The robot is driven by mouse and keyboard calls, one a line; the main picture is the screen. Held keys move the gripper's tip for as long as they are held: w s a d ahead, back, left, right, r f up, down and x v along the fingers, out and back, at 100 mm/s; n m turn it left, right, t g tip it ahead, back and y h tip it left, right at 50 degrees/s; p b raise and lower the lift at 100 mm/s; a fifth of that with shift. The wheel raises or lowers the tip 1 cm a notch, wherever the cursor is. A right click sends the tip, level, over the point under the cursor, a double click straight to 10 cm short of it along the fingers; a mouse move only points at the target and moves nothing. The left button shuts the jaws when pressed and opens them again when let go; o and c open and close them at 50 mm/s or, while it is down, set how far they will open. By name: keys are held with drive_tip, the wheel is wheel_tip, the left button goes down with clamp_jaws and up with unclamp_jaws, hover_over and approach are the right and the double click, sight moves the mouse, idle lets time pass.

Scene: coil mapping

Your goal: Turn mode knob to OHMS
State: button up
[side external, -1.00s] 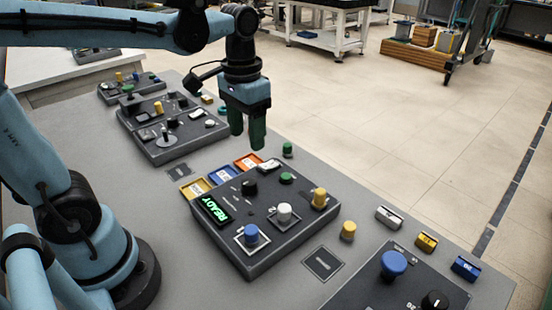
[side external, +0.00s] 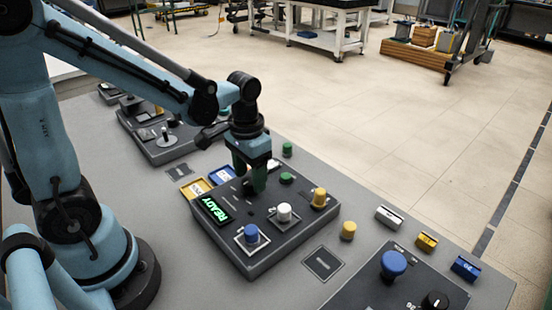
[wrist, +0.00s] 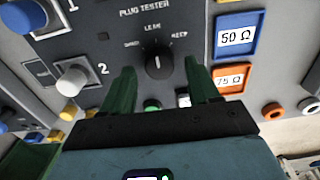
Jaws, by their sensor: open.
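The mode knob (wrist: 159,62) is black and round, on the dark plug tester panel (wrist: 112,52). In the wrist view its white pointer line points up toward the word LEAK; KEEP is to its right, and the small left word is blurred. My gripper (wrist: 159,67) is open, with one green finger on each side of the knob and gaps between. In the side external view my gripper (side external: 252,183) is low over the panel's back part and hides the knob. I cannot tell how far the fingers reach down around it.
The panel also bears a lit green READY display (side external: 215,209), a blue button (side external: 251,232), a white button (side external: 284,211), a yellow knob (side external: 319,197) and a green button (side external: 286,178). A 50 Ω blue tray (wrist: 236,52) and a 75 Ω orange tray (wrist: 247,72) adjoin it.

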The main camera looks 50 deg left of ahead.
drive_tip(key=shift+f, duration=0.5)
drive_tip(key=shift+c, duration=0.2)
drive_tip(key=c, duration=1)
drive_tip(key=shift+n, duration=0.3)
drive_tip(key=n, duration=0.4)
drive_tip(key=shift+a+n, duration=0.1)
drive_tip(key=shift+n, duration=2)
